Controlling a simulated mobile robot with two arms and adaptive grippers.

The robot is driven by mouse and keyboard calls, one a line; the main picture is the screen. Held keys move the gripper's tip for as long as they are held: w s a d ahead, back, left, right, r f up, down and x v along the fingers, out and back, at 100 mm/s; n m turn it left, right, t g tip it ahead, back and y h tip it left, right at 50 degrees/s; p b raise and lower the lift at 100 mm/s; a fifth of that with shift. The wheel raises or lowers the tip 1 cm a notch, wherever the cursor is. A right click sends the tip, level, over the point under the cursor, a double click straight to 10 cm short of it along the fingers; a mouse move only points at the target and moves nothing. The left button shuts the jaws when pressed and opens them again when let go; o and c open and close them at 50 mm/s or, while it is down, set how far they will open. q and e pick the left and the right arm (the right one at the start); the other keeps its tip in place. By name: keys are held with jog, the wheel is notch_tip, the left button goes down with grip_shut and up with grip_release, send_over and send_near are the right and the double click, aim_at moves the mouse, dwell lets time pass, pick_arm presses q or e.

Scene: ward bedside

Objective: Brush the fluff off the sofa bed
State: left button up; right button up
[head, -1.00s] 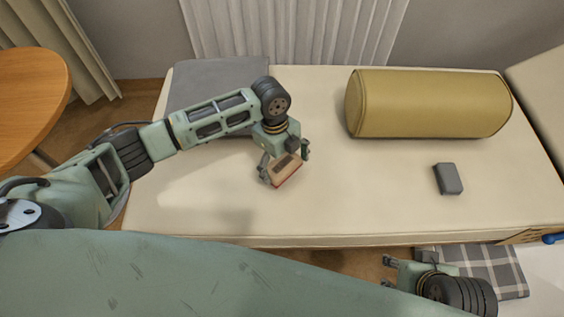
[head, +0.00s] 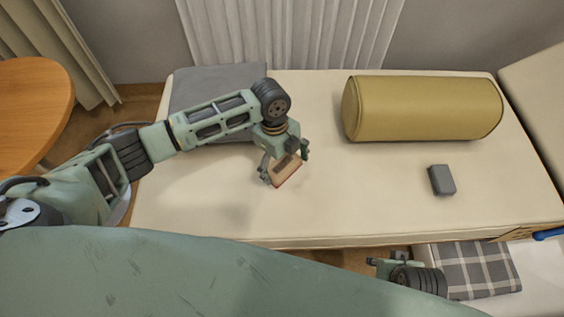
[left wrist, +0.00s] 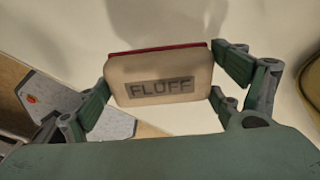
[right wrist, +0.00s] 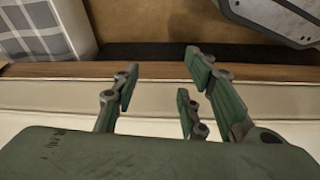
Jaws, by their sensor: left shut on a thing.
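The sofa bed (head: 210,205) has a cream top that looks bare around the brush; I cannot make out any fluff on it. My left gripper (head: 283,164) is shut on a wooden brush (head: 287,174) over the left-middle of the bed. In the left wrist view the brush (left wrist: 158,82) sits between the fingers, its label reading "FLUFF", with a red edge on its far side. I cannot tell if it touches the bed. My right gripper (head: 375,266) is low in front of the bed. In the right wrist view its fingers (right wrist: 160,85) are apart and empty.
A mustard bolster (head: 425,108) lies at the back right of the bed, with a small grey block (head: 441,180) in front of it. A flat grey cloth (head: 225,80) lies at the back left. A checked cloth (head: 470,268) is at the lower right. A wooden table (head: 30,110) stands left.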

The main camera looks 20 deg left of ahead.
pick_arm(q)
jog(key=shift+r+p, duration=0.5)
jog(key=shift+p, duration=0.05)
jog(key=shift+r+p, duration=0.5)
jog(key=shift+p, duration=0.1)
pick_arm(e)
notch_tip(320, 180, down, 8)
jog(key=s, duration=0.2)
jog(key=shift+a+f+g, duration=0.2)
jog(key=shift+f+g, duration=0.05)
jog(key=shift+g, duration=0.05)
pick_arm(q)
jog(key=shift+r, duration=0.1)
